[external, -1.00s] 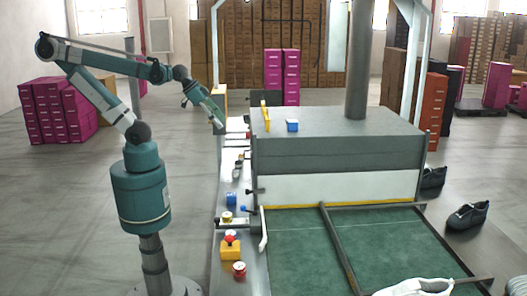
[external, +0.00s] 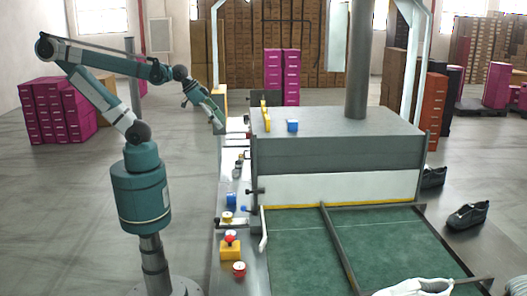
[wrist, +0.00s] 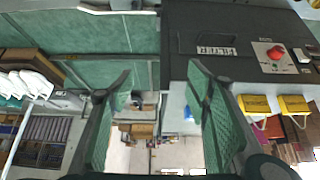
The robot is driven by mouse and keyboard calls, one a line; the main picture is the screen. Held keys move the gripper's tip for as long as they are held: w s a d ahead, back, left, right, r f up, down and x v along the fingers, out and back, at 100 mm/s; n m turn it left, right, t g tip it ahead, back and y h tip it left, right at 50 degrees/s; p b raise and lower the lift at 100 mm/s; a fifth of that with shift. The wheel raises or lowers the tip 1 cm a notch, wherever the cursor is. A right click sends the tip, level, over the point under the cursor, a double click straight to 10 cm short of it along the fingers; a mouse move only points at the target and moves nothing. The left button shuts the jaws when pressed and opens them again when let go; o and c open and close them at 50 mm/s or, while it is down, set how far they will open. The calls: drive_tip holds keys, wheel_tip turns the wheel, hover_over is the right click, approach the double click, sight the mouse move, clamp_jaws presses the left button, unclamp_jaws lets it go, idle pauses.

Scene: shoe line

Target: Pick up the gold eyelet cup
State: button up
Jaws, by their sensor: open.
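A small cup with a gold-coloured side and pale top (external: 227,216) stands on the narrow side ledge left of the machine; it looks like the gold eyelet cup, but it is too small to be sure. My gripper (external: 218,122) is at the far end of that ledge, well beyond the cup and above it. In the wrist view, my gripper (wrist: 160,78) has its two green-padded fingers wide apart with nothing between them. I cannot make out the gold cup in the wrist view.
The floor to the left is open.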

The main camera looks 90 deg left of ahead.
drive_tip(key=shift+r, duration=0.15)
drive_tip(key=shift+c, duration=0.2)
wheel_tip(320, 180, up, 5)
drive_tip(key=w+a+r+n+g+y+b, duration=0.15)
drive_tip(key=w+a+n+b, duration=0.45)
drive_tip(key=a, duration=0.9)
drive_tip(key=w+a+r+n+g+y+b, duration=0.1)
drive_tip(key=w+a+r+y+b, duration=0.2)
drive_tip(key=w+a, duration=0.85)
drive_tip(key=s+a+f+n+g+b, duration=0.1)
drive_tip(key=s+a+f+n+b, duration=0.15)
drive_tip(key=a, duration=1.05)
drive_tip(key=s+a+f+n+g+b, duration=0.1)
drive_tip(key=s+a+n+b, duration=0.15)
drive_tip(key=a, duration=1.15)
drive_tip(key=s+a+f+n+g+b, duration=0.1)
drive_tip(key=s+a+f+b, duration=0.2)
drive_tip(key=a, duration=1)
wheel_tip(320, 180, down, 44)
drive_tip(key=shift+s+d+f, duration=0.15)
drive_tip(key=shift+d, duration=0.1)
